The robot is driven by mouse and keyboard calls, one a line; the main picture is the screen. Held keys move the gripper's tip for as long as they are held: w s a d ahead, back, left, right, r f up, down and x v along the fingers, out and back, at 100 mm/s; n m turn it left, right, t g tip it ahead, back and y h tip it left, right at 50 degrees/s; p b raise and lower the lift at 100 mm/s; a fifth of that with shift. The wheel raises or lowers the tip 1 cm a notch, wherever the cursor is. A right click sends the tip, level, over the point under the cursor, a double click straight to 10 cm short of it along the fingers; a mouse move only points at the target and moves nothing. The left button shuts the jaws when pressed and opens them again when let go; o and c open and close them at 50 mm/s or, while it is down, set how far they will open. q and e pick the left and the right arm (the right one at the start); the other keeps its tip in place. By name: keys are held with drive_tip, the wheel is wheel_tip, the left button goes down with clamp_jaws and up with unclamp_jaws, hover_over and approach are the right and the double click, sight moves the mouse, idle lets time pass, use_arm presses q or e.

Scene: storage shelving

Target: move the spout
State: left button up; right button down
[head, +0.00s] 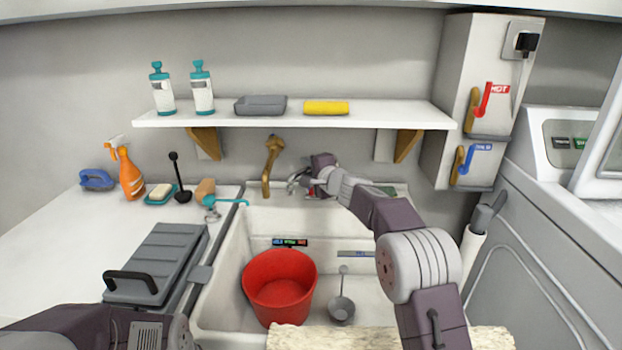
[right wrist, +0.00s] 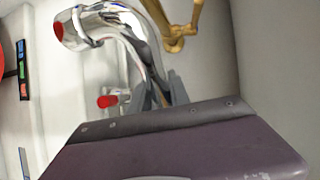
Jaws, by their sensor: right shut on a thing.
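A chrome curved spout (right wrist: 148,50) with a red mark near its end fills the upper left of the right wrist view. My right gripper (right wrist: 163,92) is shut on the spout, its grey fingers around the lower part of the curve. In the head view my right gripper (head: 312,180) is at the back of the sink, right of a brass fixture (head: 270,165), and hides most of the spout. The brass fixture also shows in the right wrist view (right wrist: 178,38), apart from the fingers. My left arm enters at the bottom left; its gripper is out of frame.
A red bucket (head: 280,287) and a grey ladle (head: 342,305) are in the white sink (head: 225,300). A shelf (head: 300,117) with bottles and sponges hangs above. Hot and cold levers (head: 480,102) are on the right cabinet. A grey lidded box (head: 158,262) lies on the left counter.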

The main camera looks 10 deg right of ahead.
drive_tip(key=shift+w+a, duration=0.1)
drive_tip(key=shift+w, duration=0.05)
idle(0.3)
drive_tip(key=c, duration=1.2)
unclamp_jaws()
drive_tip(key=shift+c, duration=0.2)
drive_tip(key=b+v, duration=0.4)
drive_tip(key=v, duration=0.5)
drive_tip(key=shift+a, duration=0.1)
